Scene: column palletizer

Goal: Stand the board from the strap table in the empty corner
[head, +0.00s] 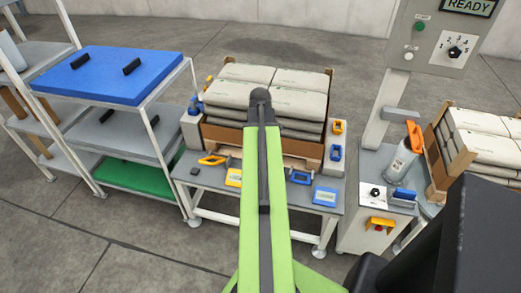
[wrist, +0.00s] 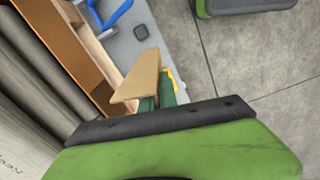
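A tan board (wrist: 138,80) shows in the wrist view at the tips of my gripper (wrist: 158,97). The green fingers look closed around its lower end, and the board sticks out beyond them. In the head view my green arm hides the gripper and the board. The stack of grey sacks (head: 300,103) sits in brown cardboard edging behind the strap table (head: 265,196). The stack's brown side also shows at the left of the wrist view (wrist: 62,50). My arm covers part of the stack's front, so I cannot tell which corner is empty.
A yellow-handled tool (head: 212,160), a blue tool (head: 300,177) and a blue box (head: 325,196) lie on the strap table. A shelf rack (head: 120,75) stands at left. A control post (head: 395,90) and a second sack stack (head: 485,140) stand at right. The front floor is clear.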

